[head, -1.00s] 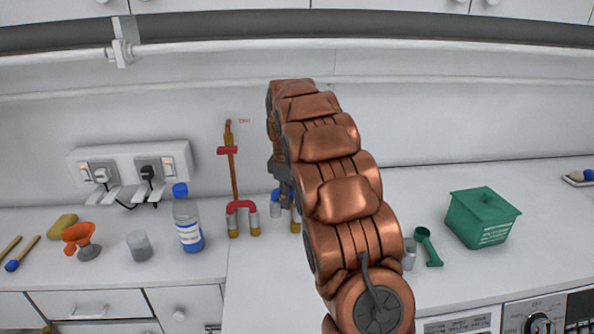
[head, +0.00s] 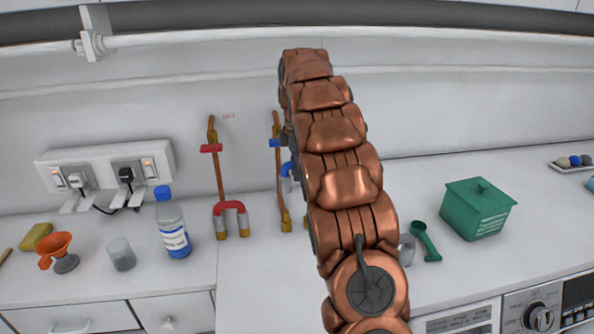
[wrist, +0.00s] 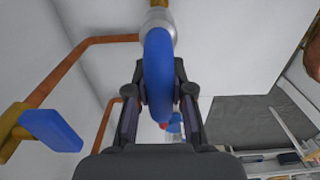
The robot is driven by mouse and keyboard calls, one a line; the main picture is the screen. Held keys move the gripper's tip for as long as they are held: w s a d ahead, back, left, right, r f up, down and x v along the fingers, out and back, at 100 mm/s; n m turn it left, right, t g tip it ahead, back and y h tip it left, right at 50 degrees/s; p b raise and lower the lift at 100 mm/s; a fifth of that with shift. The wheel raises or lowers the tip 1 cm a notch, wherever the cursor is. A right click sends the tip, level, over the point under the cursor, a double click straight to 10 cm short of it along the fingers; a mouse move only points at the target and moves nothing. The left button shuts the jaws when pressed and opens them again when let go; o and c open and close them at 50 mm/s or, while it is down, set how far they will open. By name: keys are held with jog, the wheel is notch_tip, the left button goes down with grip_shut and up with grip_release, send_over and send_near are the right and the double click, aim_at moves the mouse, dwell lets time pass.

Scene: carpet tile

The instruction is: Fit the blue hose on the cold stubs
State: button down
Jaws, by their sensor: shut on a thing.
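My gripper (wrist: 159,80) is shut on the blue hose (wrist: 158,72), whose bend runs between the fingers. A silver end collar (wrist: 158,25) of the hose lines up with brass (wrist: 158,4) beyond it; whether they are joined I cannot tell. In the head view a bit of the blue hose (head: 286,170) shows beside my arm, above a brass cold stub (head: 286,222). My arm hides most of the gripper and the area around the other stub. The cold pipe has a blue valve handle (head: 275,143), also seen in the wrist view (wrist: 52,130).
A red hose (head: 231,207) sits on the two hot stubs to the left, under a red valve handle (head: 211,148). A green box (head: 478,210) and scoop (head: 426,242) are right.

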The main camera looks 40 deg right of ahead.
jog(key=shift+f, duration=0.15)
jog(key=shift+d+f+b, duration=0.1)
jog(key=shift+f+b, duration=1.7)
jog(key=shift+f, duration=1)
jog(key=shift+b, duration=0.55)
jog(key=shift+f+b, duration=1.3)
jog(key=shift+f, duration=1.25)
jog(key=c, duration=0.9)
grip_release()
jog(key=shift+r, duration=0.1)
jog(key=shift+c, duration=0.2)
notch_tip(320, 180, up, 8)
jog(key=shift+f, duration=0.25)
